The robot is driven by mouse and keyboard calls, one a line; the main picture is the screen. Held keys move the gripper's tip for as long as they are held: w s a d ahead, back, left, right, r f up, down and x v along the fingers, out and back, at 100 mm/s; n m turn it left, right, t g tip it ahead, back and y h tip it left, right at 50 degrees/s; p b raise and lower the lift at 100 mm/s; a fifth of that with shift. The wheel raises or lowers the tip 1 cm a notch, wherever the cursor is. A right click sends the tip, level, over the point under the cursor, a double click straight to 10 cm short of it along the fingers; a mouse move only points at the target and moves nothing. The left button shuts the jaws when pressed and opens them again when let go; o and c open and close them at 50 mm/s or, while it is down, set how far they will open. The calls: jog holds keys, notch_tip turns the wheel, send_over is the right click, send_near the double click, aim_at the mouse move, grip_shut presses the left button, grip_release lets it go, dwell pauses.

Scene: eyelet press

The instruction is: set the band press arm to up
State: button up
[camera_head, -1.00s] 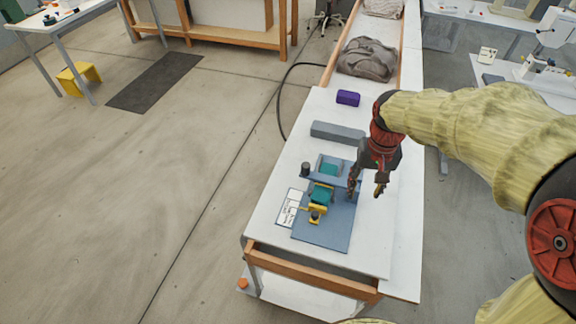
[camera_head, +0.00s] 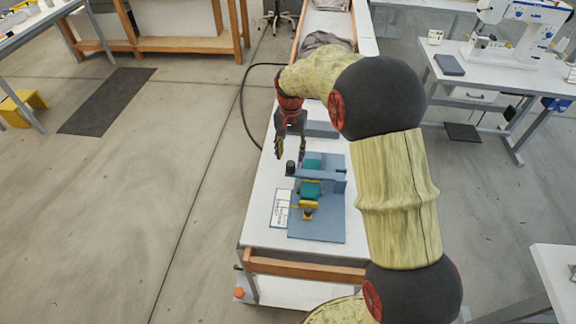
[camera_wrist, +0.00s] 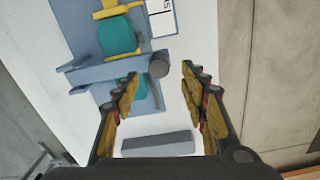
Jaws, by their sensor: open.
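The band press stands on a blue base plate (camera_head: 330,225) on the white table. Its blue-grey arm (camera_head: 318,174) lies across the press in the head view, with a dark round knob (camera_head: 291,167) at its left end. In the wrist view the arm (camera_wrist: 105,72) runs to the dark knob (camera_wrist: 158,67), just ahead of and between my fingertips. Teal blocks (camera_head: 310,188) sit on either side of the arm, one in a yellow holder (camera_head: 308,209). My gripper (camera_head: 291,152) is open and empty, beyond the knob and apart from it.
A grey bar (camera_wrist: 158,144) lies behind the press, under my gripper. A white printed card (camera_head: 281,208) lies left of the base plate. Grey cloth (camera_head: 325,40) lies at the table's far end. Open floor is to the left.

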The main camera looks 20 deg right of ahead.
aim_at(291, 163)
notch_tip(291, 163, down, 7)
jog(key=shift+r+b, duration=0.1)
jog(key=shift+b, duration=0.5)
jog(key=shift+c, duration=0.9)
grip_shut()
